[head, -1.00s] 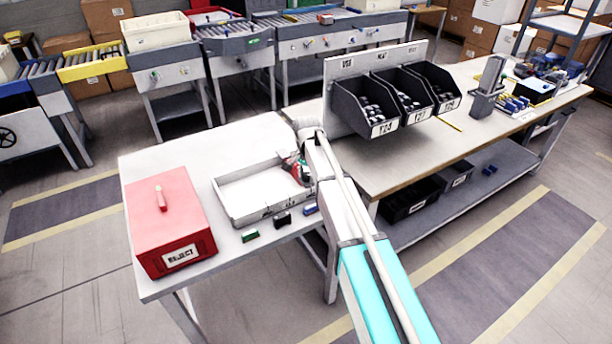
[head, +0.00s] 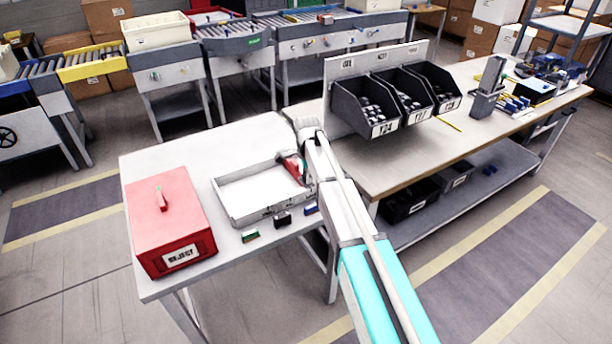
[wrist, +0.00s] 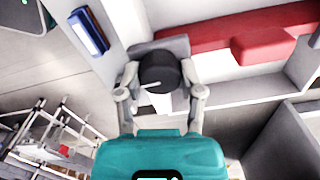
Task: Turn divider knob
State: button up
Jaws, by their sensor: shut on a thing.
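The divider knob (wrist: 159,70) is a dark round knob with a thin white mark on its face, in the middle of the wrist view. My gripper (wrist: 161,82) has one finger on each side of the knob and is shut on it. A red divider bar (wrist: 235,30) runs to the upper right of the knob in that view. In the head view, the red divider (head: 291,167) shows at the right end of the white tray (head: 236,222), partly hidden by my arm. My fingers and the knob are hidden there.
A red reject box (head: 171,228) stands left of the tray. A green block (head: 250,236), a black block (head: 283,220) and a blue block (head: 311,209) lie along the tray's front. Black bins (head: 365,108) stand on the bench to the right.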

jog(key=shift+s+d, duration=0.1)
jog(key=shift+s, duration=0.1)
jog(key=o, duration=1.2)
jog(key=shift+w, duration=0.1)
jog(key=shift+c, duration=0.2)
jog(key=shift+r, duration=0.1)
